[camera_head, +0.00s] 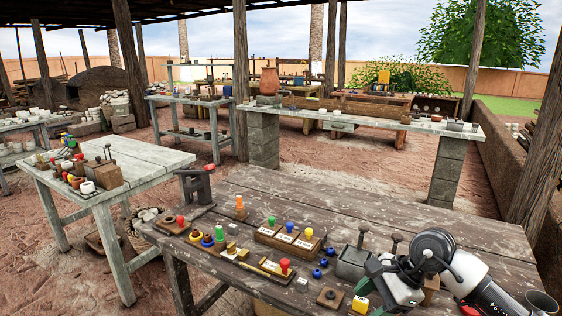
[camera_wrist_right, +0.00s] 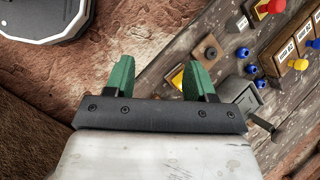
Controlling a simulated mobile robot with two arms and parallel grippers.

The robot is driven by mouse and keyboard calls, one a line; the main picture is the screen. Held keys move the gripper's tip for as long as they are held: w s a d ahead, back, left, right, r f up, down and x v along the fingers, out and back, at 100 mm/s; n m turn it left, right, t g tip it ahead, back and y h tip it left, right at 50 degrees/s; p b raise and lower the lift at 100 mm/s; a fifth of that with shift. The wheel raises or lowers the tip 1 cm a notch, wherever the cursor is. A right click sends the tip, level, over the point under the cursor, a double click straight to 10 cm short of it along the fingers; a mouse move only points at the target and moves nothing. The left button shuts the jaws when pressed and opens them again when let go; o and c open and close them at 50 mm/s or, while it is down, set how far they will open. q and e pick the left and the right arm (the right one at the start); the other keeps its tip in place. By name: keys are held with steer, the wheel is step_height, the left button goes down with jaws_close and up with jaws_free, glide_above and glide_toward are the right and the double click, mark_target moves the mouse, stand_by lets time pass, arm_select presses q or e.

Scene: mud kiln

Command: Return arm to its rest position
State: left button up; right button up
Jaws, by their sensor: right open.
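My right arm (camera_head: 462,272) comes in from the lower right in the head view, white with a dark round joint. Its gripper (camera_head: 372,290) is over the front right part of the dark wooden table (camera_head: 330,213). In the right wrist view the two green fingers of the gripper (camera_wrist_right: 160,78) stand apart, with nothing between them. Below them show the ground and the table's edge. My left arm and gripper are not in view.
Close to the right gripper are a yellow block (camera_head: 360,304), a small wooden block with a dark knob (camera_head: 330,297) and a grey box with a handle (camera_head: 352,262). Blue knobs (camera_head: 320,268) and wooden stamp blocks (camera_head: 290,238) stand further left. A pale table (camera_head: 112,172) is at left.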

steer(key=s+a+r+m+t+y, duration=0.2)
steer(key=a+r+m+y, duration=0.15)
steer(key=a+y, duration=0.25)
steer(key=s+a+r+m+t+y, duration=0.2)
steer(key=a+r+m+y, duration=0.1)
steer(key=a+m+y, duration=0.3)
steer(key=d+f+m+t+h, duration=0.2)
steer(key=d+m+t+h, duration=0.4)
steer(key=m, duration=0.9)
steer(key=d+f+m+t+h, duration=0.1)
steer(key=d+m+t+h, duration=0.2)
steer(key=m+t+h, duration=0.85)
steer(key=s+d+f+m+g+h, duration=0.1)
steer(key=s+d+f+m+g, duration=0.3)
steer(key=f+m+g, duration=0.5)
steer(key=s+f+m+g, duration=0.5)
steer(key=s+f, duration=0.1)
steer(key=s, duration=0.4)
steer(key=s+f+m+g, duration=0.5)
steer(key=s, duration=0.5)
step_height(320, 180, down, 19)
steer(key=g+p, duration=0.1)
steer(key=p, duration=0.4)
steer(key=s+d+f+g+p, duration=0.1)
steer(key=s+d+f+p, duration=0.2)
steer(key=s+f, duration=1)
steer(key=s+p, duration=0.1)
steer(key=s, duration=0.2)
steer(key=shift+d+f+n+p, duration=0.2)
steer(key=shift+n+p, duration=0.2)
